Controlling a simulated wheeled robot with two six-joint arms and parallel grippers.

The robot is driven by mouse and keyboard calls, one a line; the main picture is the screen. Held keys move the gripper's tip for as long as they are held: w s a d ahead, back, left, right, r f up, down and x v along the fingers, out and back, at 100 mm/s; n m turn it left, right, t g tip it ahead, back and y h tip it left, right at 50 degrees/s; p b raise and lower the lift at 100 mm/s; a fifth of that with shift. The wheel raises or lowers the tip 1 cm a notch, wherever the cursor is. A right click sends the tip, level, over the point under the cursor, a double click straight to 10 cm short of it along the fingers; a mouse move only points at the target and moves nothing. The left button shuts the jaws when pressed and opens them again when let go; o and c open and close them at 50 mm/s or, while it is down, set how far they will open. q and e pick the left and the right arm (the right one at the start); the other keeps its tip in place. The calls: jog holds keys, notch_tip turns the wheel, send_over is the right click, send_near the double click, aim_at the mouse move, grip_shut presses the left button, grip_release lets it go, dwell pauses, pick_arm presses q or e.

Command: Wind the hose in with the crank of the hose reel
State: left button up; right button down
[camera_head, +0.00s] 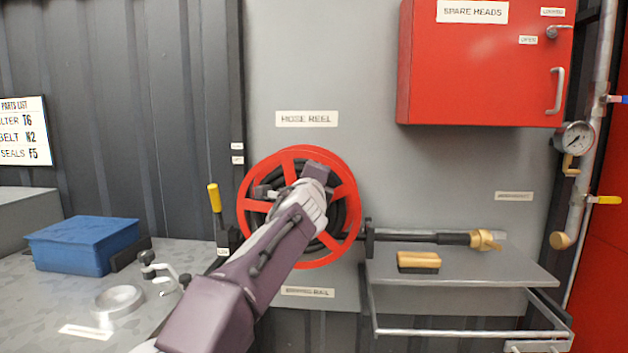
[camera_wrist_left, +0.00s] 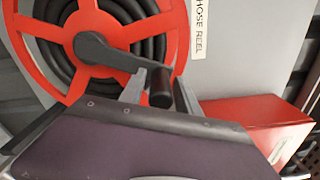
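The hose reel (camera_head: 346,235) is a red spoked wheel with dark hose on a grey wall panel. It also fills the upper left of the left wrist view (camera_wrist_left: 30,45). The crank (camera_wrist_left: 115,58) is a dark arm from the reel's hub, ending in a dark cylindrical handle (camera_wrist_left: 161,90). My left gripper (camera_wrist_left: 160,92) has its fingers apart, one on each side of the handle; a firm grip does not show. In the head view my left arm covers the crank handle and much of the hub. The brass-tipped nozzle (camera_head: 484,240) lies right of the reel. My right gripper is not in view.
A grey shelf (camera_head: 480,272) with a brush (camera_head: 418,261) juts out at right, below a red cabinet (camera_head: 480,80). A yellow-handled lever (camera_head: 215,198) stands left of the reel. A blue box (camera_head: 80,245) sits on the left bench. Pipes and a gauge (camera_head: 574,136) are far right.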

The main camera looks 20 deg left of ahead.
pick_arm(q)
jog(key=shift+s, duration=0.15)
jog(key=b+v, duration=0.2)
jog(key=v, duration=0.7)
jog(key=shift+d, duration=0.1)
